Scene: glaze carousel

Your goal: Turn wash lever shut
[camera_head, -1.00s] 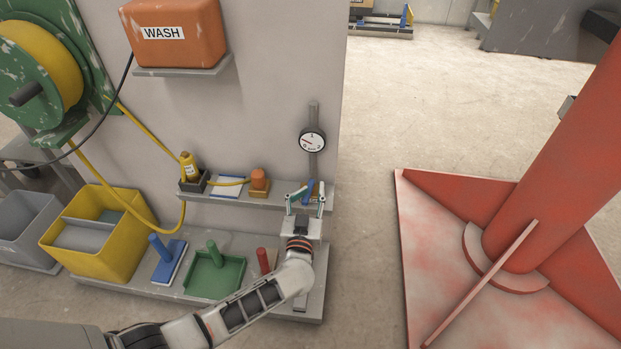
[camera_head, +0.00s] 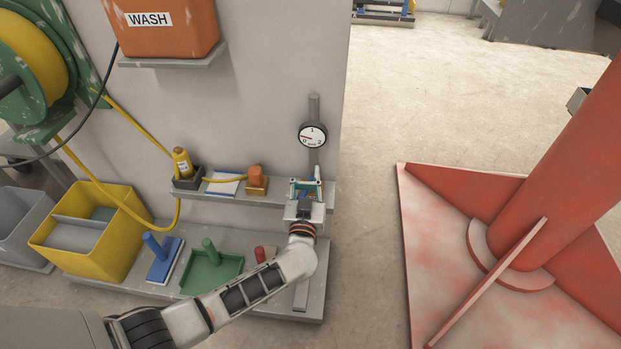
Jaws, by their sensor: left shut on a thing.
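My left gripper (camera_head: 304,190) is at the right end of the wall shelf, below the round gauge (camera_head: 313,134). It is shut on the small blue lever (camera_head: 309,195), which shows only in part between the fingers, with a little brass colour beside it. The fingers hide most of the lever, so its exact angle cannot be told. The gauge's red needle points to the left, near the 0. The orange tank (camera_head: 165,28) marked WASH stands on its own bracket at the upper left. My right gripper is out of view.
Below are a yellow bin (camera_head: 88,235), a blue-handled tool (camera_head: 160,254) and a green tray (camera_head: 211,275). A red column (camera_head: 545,190) stands at right; floor between is free.

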